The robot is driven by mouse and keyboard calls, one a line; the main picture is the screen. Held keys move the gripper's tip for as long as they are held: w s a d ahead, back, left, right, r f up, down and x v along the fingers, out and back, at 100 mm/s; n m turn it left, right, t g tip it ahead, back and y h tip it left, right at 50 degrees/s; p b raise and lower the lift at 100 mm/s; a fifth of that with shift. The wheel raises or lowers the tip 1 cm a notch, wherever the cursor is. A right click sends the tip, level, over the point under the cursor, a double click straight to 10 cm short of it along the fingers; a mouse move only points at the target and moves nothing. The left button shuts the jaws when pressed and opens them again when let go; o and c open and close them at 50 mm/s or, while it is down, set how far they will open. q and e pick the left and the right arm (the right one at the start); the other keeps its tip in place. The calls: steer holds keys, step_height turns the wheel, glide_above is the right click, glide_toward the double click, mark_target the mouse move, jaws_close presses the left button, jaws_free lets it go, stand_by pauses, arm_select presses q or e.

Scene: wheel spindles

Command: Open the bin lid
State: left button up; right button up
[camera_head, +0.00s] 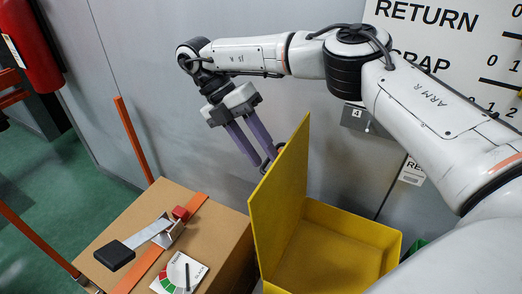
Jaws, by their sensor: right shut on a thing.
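The yellow bin (352,236) is at the bottom centre right, and its inside shows from above, with no contents visible. Its yellow lid (282,200) stands up steeply along the bin's left side. My right gripper (264,158) reaches down from above on the outer, left side of the lid. Its two purple fingers are shut on a small dark handle (268,165) near the lid's upper edge; the lid partly hides the handle. My left gripper is not in view.
A cardboard box (225,235) with orange straps, a metal lever buckle (150,235) and a small dial card (180,274) stands left of the bin. A grey wall with a lettered board (450,45) is behind. Orange posts (133,140) and a red cylinder (35,45) stand at left.

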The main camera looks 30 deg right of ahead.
steer(key=shift+w+a, duration=0.15)
steer(key=v, duration=0.7)
steer(key=shift+r, duration=0.2)
stand_by(0.7)
